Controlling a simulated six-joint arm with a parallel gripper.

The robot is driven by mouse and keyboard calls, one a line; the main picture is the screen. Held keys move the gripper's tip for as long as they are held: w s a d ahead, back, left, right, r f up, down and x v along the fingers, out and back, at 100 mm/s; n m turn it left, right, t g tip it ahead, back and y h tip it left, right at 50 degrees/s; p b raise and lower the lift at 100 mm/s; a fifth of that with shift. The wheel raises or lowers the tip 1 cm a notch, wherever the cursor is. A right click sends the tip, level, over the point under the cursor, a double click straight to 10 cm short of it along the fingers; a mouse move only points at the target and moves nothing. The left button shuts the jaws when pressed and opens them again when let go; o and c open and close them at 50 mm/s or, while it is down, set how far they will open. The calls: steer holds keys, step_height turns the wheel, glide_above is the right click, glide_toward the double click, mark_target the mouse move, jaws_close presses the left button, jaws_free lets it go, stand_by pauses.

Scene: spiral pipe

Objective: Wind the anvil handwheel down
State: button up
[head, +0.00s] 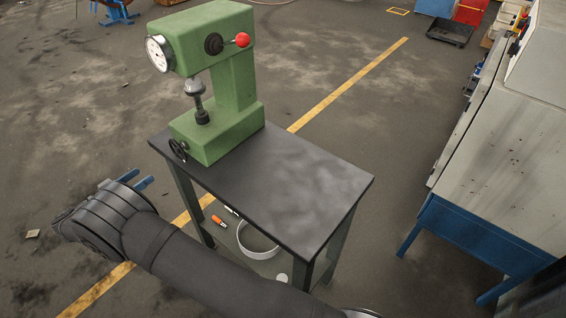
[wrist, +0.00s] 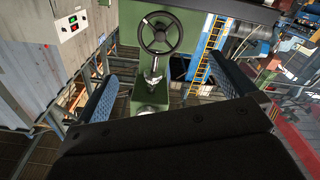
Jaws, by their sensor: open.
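The green hardness tester (head: 236,90) stands upright on a dark table. Its small black anvil handwheel (head: 178,150) is on the front of its base, below the dark anvil post (head: 202,117) and the grey part above it. In the wrist view the spoked handwheel (wrist: 159,36) faces me, near the top centre. My gripper (head: 141,180) is left of the table and a little below the handwheel in the picture, apart from it. Its blue fingers are spread wide and empty. In the wrist view the gripper (wrist: 165,78) frames the tester, with nothing between its pads.
The tabletop (head: 290,185) is bare right of the tester. A red-knobbed lever (head: 242,40) and a dial gauge (head: 158,54) are on the tester's head. A white ring (head: 258,252) and a screwdriver (head: 218,220) lie under the table. A grey-topped bench (head: 500,150) stands at right.

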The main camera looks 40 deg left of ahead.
steer(key=s+d+f+n+y, duration=0.1)
steer(key=d+n+y, duration=0.1)
steer(key=n, duration=1)
steer(key=s+d+f+n+t+y, duration=0.1)
steer(key=s+d+f+n+y, duration=0.15)
steer(key=n, duration=0.85)
steer(key=s+d+f+n+y, duration=0.1)
steer(key=d+n+y, duration=0.15)
steer(key=n, duration=0.95)
steer(key=shift+r+x, duration=0.2)
steer(key=shift+x, duration=5.1)
steer(key=v, duration=1)
steer(key=w+d+r+m+g+h, duration=0.2)
steer(key=w+d+m+h, duration=0.2)
steer(key=w+d, duration=0.4)
steer(key=w+d+r+m+g+h, duration=0.2)
steer(key=w+d+m, duration=0.4)
steer(key=w, duration=0.8)
steer(key=w+d+r+m+g+h, duration=0.3)
steer(key=w+d+h, duration=0.4)
steer(key=w+d, duration=0.3)
steer(key=shift+w+m+g, duration=0.6)
steer(key=shift+w+m, duration=0.15)
steer(key=shift+m, duration=0.55)
